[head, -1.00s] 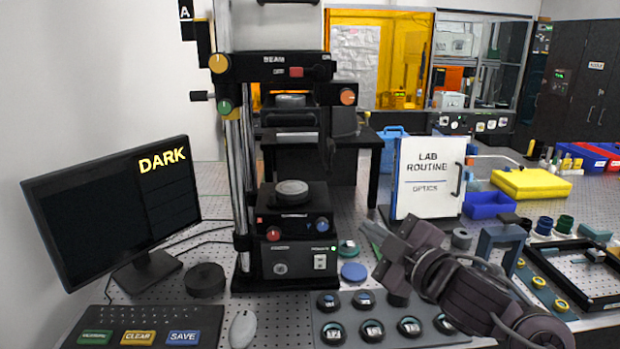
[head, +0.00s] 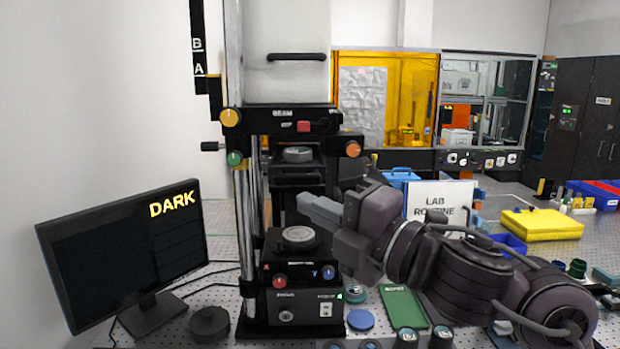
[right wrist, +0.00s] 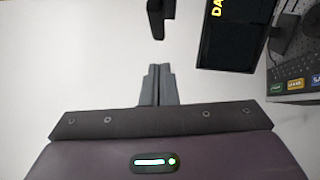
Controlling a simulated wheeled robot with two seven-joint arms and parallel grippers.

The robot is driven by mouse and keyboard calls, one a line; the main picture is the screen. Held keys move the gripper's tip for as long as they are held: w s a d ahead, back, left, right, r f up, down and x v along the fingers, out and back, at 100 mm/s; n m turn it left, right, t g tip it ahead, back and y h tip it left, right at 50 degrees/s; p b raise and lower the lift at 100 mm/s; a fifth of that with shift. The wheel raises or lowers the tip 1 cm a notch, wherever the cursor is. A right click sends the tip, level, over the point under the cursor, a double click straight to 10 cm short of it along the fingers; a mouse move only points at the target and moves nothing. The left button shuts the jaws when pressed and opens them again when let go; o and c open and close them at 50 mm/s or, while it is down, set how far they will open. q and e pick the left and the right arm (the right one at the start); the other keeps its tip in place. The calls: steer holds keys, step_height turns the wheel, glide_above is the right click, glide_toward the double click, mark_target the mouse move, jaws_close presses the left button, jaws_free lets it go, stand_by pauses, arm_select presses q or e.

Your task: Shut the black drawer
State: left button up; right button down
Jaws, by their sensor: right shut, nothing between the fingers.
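The black interferometer stand (head: 295,119) rises left of centre in the head view. A black drawer-like part (head: 297,172) sits in its upper opening, with a round grey disc (head: 298,154) above it. I cannot tell how far it sticks out. My right gripper (head: 306,203) points left, just in front of the stand, below that part and above the lower stage disc (head: 299,236). Its grey fingers are together and empty. They also show in the right wrist view (right wrist: 158,84), pointing toward a small black piece (right wrist: 157,20). I cannot tell whether they touch the stand. My left gripper is out of view.
A monitor (head: 122,245) reading DARK stands at left. Knobs (head: 230,117) jut from the stand's sides. A white LAB ROUTINE sign (head: 438,200) stands behind my right arm. A blue disc (head: 360,319) and a green plate (head: 403,306) lie on the perforated table.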

mark_target(291, 182)
steer(key=w, duration=0.1)
steer(key=w+p, duration=0.1)
steer(key=w+r, duration=0.1)
steer(key=shift+w+a, duration=0.35)
steer(key=shift+w+d+f+p, duration=0.1)
steer(key=shift+w+p, duration=0.3)
steer(key=shift+w, duration=0.1)
